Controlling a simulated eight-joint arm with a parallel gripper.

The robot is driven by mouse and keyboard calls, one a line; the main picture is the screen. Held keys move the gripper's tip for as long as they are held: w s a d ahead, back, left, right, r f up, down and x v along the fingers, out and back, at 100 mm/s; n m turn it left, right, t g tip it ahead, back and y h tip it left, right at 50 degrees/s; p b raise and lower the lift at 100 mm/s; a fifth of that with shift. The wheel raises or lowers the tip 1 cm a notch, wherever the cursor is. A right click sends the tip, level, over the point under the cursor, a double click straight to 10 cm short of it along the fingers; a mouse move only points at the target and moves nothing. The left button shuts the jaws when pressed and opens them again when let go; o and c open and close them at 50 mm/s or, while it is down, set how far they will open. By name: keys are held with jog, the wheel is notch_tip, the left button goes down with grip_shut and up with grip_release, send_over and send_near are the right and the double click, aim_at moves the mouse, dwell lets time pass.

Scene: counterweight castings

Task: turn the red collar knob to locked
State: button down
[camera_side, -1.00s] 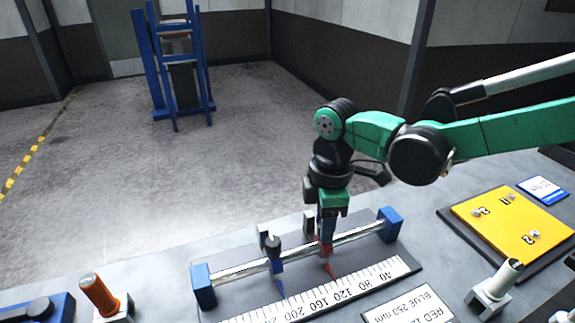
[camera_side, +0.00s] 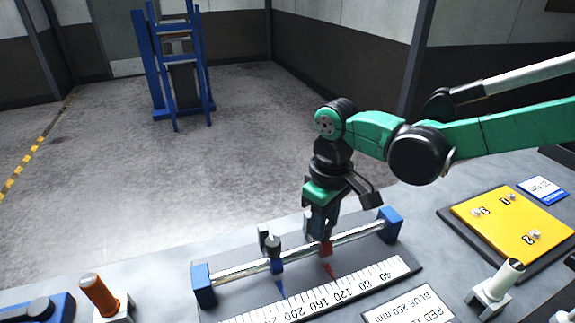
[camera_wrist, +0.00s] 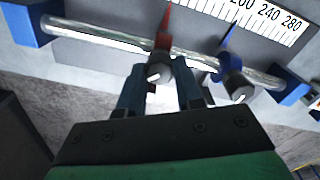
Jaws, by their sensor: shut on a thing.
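The red collar (camera_side: 326,249) sits on a silver rail (camera_side: 356,235) with its red pointer over the scale (camera_side: 345,290), between the 80 and 120 marks. In the wrist view the red collar (camera_wrist: 163,42) has a dark knob with a pale face (camera_wrist: 156,73). My gripper (camera_side: 320,229) points down at the collar from above. In the wrist view my gripper (camera_wrist: 160,92) has its two blue fingers on either side of that knob, shut on it. Any lock marking is not readable. The blue collar (camera_side: 277,266) stands left along the rail, its knob (camera_side: 272,243) free.
Blue end blocks (camera_side: 204,286) (camera_side: 390,225) hold the rail. A printed card (camera_side: 408,305) lies in front. A yellow plate (camera_side: 505,225) and a white-capped cylinder in a holder (camera_side: 497,285) are at right. An orange-handled tool (camera_side: 98,292) stands at left.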

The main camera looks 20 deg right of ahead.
jog(key=m, duration=0.4)
jog(key=shift+m, duration=2.2)
jog(key=c, duration=0.6)
grip_release()
jog(key=shift+r, duration=0.1)
jog(key=shift+r, duration=2.75)
